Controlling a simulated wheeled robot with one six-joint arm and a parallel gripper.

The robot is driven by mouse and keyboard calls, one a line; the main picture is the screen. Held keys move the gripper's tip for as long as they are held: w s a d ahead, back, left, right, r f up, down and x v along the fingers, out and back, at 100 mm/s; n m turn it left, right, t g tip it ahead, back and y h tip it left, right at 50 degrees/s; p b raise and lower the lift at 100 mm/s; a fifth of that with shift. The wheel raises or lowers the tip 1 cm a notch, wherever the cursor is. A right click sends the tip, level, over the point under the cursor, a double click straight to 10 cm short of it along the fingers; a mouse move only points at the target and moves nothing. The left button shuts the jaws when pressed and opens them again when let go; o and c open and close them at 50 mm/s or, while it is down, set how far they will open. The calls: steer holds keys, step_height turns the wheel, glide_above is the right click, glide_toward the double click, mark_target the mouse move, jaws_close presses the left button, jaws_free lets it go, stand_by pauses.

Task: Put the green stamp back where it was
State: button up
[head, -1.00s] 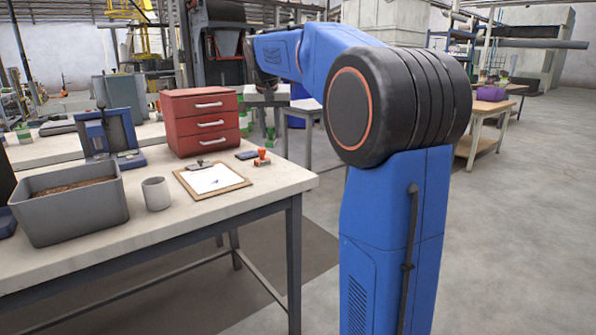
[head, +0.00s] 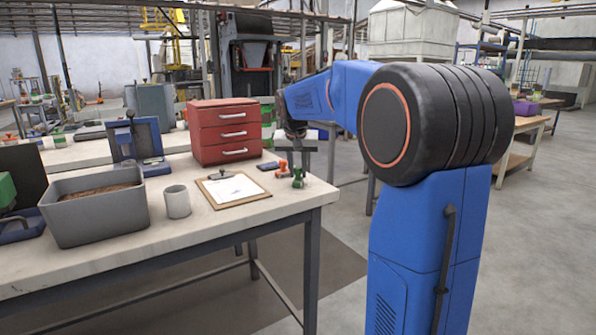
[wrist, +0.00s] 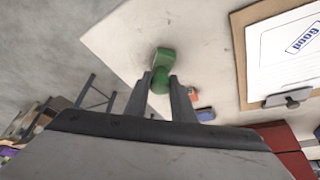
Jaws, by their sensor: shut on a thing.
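My gripper (head: 297,158) is shut on the green stamp (head: 298,178), above the right end of the table near its corner. In the wrist view the green stamp (wrist: 163,62) sits between the two fingertips (wrist: 160,84), with the pale tabletop behind it. I cannot tell whether its base touches the table. An orange-red stamp (head: 283,169) stands just left of it in the head view.
A clipboard (head: 258,200) with white paper lies left of the stamps; its paper bears a blue printed mark (wrist: 304,39) in the wrist view. A red drawer box (head: 224,132), a grey cup (head: 177,202) and a grey bin (head: 97,218) stand farther left. The table's right edge is close.

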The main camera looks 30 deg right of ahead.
steer(key=shift+f, duration=0.15)
steer(key=o, duration=0.8)
steer(key=shift+o, duration=0.2)
steer(key=v, duration=1.1)
steer(key=s+a+f+n, duration=0.25)
steer(key=s+a, duration=0.35)
steer(key=s, duration=0.4)
steer(key=s+a+f+n+y, duration=0.1)
steer(key=s+a+f, duration=0.2)
steer(key=s+f, duration=0.4)
steer(key=s+a+f+n+y, duration=0.1)
steer(key=s+a+f+n, duration=0.1)
steer(key=s+f, duration=0.5)
steer(key=s+a+f+n+t, duration=0.1)
steer(key=s+a+f, duration=0.4)
steer(key=s+f, duration=0.3)
steer(key=s, duration=0.4)
steer(key=shift+y, duration=0.4)
steer(key=shift+s+n, duration=0.15)
steer(key=shift+n, duration=0.1)
